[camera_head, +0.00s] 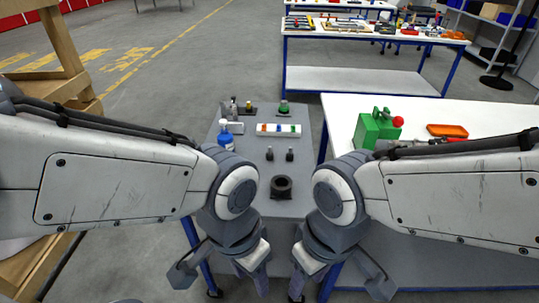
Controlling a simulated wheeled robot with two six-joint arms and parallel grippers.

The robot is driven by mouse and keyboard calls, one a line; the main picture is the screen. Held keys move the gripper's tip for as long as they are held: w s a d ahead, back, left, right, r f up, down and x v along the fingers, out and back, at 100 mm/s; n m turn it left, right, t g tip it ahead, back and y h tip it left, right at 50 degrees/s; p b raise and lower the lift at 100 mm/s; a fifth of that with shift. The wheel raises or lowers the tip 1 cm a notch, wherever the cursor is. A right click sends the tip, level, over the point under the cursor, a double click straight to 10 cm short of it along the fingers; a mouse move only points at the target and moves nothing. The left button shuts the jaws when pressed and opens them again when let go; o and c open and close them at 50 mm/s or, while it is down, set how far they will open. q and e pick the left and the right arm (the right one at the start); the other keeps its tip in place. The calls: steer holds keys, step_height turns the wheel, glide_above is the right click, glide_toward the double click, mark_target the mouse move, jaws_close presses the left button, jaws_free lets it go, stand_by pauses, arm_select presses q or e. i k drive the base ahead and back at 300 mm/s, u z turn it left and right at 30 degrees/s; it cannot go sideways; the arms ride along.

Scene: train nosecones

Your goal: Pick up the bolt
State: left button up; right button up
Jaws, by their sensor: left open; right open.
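Two small dark upright pieces, a left one (270,154) and a right one (290,154), stand side by side on the grey table (250,165). They look like bolts, but are too small to tell for sure. My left gripper (222,275) is open and empty, low at the table's near edge. My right gripper (340,280) is open and empty, also low at the near edge. Both are nearer to me than the two pieces and apart from them. Part of the table is hidden behind my arms.
A dark ring-shaped part (281,188) sits between my wrists. A white tray (279,130) with coloured pieces, a blue bottle (225,137) and a green-topped item (284,107) stand farther back. A white table (450,110) with a green block (372,130) adjoins on the right.

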mark_target(270, 154)
steer(key=k, duration=0.55)
steer(key=z, duration=0.15)
steer(key=i, duration=0.8)
steer(key=u, duration=0.65)
steer(key=i, duration=0.85)
steer(key=u, duration=0.55)
